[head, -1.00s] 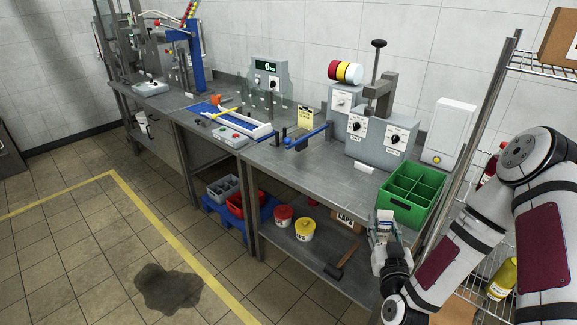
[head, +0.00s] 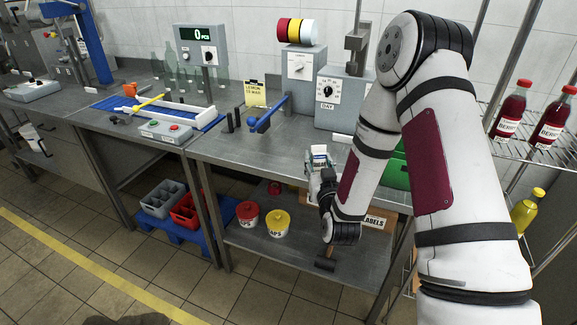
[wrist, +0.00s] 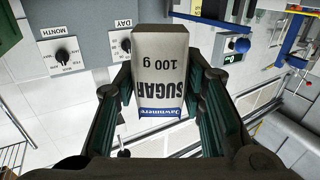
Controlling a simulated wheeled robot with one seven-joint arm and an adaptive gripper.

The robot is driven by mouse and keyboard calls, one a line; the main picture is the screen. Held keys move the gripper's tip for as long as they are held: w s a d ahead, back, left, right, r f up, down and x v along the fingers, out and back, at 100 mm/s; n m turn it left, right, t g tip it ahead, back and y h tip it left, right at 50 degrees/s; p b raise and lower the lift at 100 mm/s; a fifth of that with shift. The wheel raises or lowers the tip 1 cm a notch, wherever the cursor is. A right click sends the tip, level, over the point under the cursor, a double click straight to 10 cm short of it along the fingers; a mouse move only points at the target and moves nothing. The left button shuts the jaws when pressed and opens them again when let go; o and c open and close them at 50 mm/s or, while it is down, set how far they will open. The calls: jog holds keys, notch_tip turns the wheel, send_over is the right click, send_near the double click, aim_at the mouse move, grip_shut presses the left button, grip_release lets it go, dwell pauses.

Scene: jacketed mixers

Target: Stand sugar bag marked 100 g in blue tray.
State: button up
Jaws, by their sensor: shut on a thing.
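The sugar bag (wrist: 160,70) is a pale grey-white pack with a blue band, and its face reads SUGAR and 100 g. My gripper (wrist: 163,95) is shut on it, one finger on each side. In the head view the bag (head: 319,153) shows small and white in my gripper (head: 318,168), by the front edge of the bench. Its lettering is upside down in the wrist view, like the dial labels behind it. A flat blue surface (head: 108,102), which may be the blue tray, lies on the bench to the left, partly under white rails and a yellow bar.
The steel bench (head: 240,150) has clear room left of my gripper. A blue lever (head: 262,122), a yellow note (head: 255,92) and a button box (head: 165,131) stand toward the left. Dial machines (head: 340,95) stand behind. A green crate (head: 396,170) is mostly hidden behind my arm.

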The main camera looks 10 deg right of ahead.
jog(key=shift+m+h, duration=0.4)
jog(key=shift+h, duration=0.2)
jog(key=w+b, duration=0.1)
jog(key=w+d+b, duration=0.2)
jog(key=shift+w+f+b, duration=0.25)
jog(key=shift+f+b, duration=0.05)
jog(key=shift+w+d+r+b, duration=0.1)
jog(key=shift+w+d+b, duration=0.15)
jog(key=shift+b, duration=0.15)
send_over(281, 160)
jog(key=shift+a+f+h+b, duration=0.1)
jog(key=shift+f+h+b, duration=0.2)
jog(key=shift+f, duration=2.1)
jog(key=shift+f, duration=0.1)
jog(key=o, duration=1.2)
jog(key=shift+f, duration=0.1)
jog(key=shift+s, duration=0.1)
